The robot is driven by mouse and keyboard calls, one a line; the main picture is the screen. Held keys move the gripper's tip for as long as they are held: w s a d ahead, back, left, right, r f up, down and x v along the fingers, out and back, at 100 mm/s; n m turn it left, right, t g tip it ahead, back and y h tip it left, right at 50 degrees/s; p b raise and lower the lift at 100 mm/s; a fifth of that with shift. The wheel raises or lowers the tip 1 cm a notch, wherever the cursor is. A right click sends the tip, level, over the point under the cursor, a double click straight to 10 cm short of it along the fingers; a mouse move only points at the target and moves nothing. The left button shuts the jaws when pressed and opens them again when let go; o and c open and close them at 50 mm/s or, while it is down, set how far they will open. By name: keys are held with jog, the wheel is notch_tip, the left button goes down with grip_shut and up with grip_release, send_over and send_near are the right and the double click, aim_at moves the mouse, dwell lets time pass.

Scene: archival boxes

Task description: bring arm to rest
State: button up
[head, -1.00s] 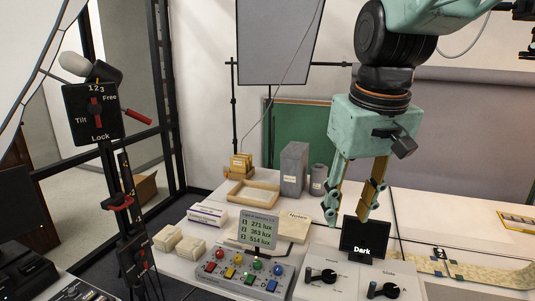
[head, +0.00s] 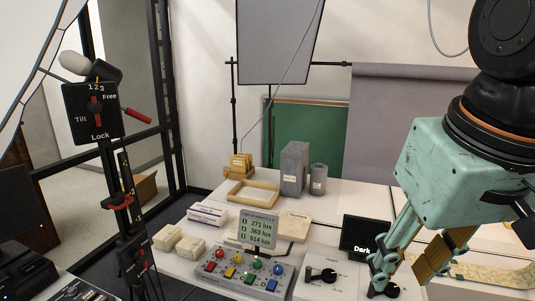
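My arm hangs in from the upper right in the head view.
A dark display (head: 365,238) reading "Dark" stands left of my gripper. A button console (head: 243,270) with a lux readout (head: 258,230) is at the front.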

jog(key=s+f, duration=0.2)
jog(key=s, duration=0.5)
jog(key=shift+s+d+m+t, duration=0.15)
jog(key=shift+d+m+t, duration=0.15)
jog(key=shift+d+m, duration=0.15)
jog(key=shift+f, duration=0.2)
notch_tip(320, 180, down, 13)
jog(key=b, duration=1.3)
dwell(0.4)
